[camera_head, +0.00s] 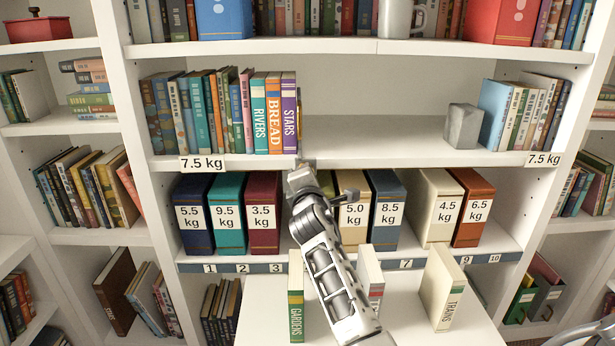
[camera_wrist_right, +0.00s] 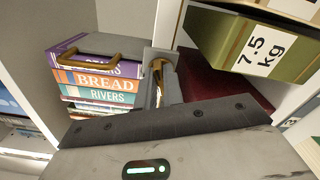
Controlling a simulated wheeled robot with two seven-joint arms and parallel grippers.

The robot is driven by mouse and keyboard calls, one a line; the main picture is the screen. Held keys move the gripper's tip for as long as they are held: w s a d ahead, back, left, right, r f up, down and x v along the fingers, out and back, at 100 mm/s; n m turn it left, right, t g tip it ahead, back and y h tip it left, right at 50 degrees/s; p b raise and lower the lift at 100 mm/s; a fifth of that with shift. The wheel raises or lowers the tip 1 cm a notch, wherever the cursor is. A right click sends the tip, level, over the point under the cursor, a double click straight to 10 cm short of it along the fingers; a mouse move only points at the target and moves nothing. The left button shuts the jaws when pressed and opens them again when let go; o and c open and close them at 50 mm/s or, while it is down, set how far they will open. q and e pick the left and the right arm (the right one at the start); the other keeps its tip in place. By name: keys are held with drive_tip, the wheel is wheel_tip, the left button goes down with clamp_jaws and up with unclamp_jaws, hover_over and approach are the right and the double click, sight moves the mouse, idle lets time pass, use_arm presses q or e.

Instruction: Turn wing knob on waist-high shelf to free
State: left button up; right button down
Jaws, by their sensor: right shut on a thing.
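My right gripper (camera_head: 303,172) is at the front edge of the middle shelf (camera_head: 400,157), just right of the book STARS (camera_head: 290,112). In the right wrist view its fingers (camera_wrist_right: 161,80) are close together on a small brown piece (camera_wrist_right: 157,70), apparently the wing knob. It is mostly hidden by the fingers, so its turn angle cannot be told. A brown loop (camera_wrist_right: 90,49) lies on a grey slab beside the fingers. STARS, BREAD (camera_wrist_right: 105,82) and RIVERS (camera_wrist_right: 110,97) show to the left. My left gripper is not in view.
Weight-labelled boxes, such as the 3.5 kg box (camera_head: 263,213), stand in the row below. An olive 7.5 kg box (camera_wrist_right: 262,45) is close to the fingers. A grey block (camera_head: 463,126) stands at right.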

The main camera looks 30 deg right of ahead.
use_arm(q)
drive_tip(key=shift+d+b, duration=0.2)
drive_tip(key=shift+b, duration=0.2)
use_arm(e)
drive_tip(key=shift+f+m, duration=0.2)
drive_tip(key=shift+m, duration=2)
drive_tip(key=c, duration=1.5)
unclamp_jaws()
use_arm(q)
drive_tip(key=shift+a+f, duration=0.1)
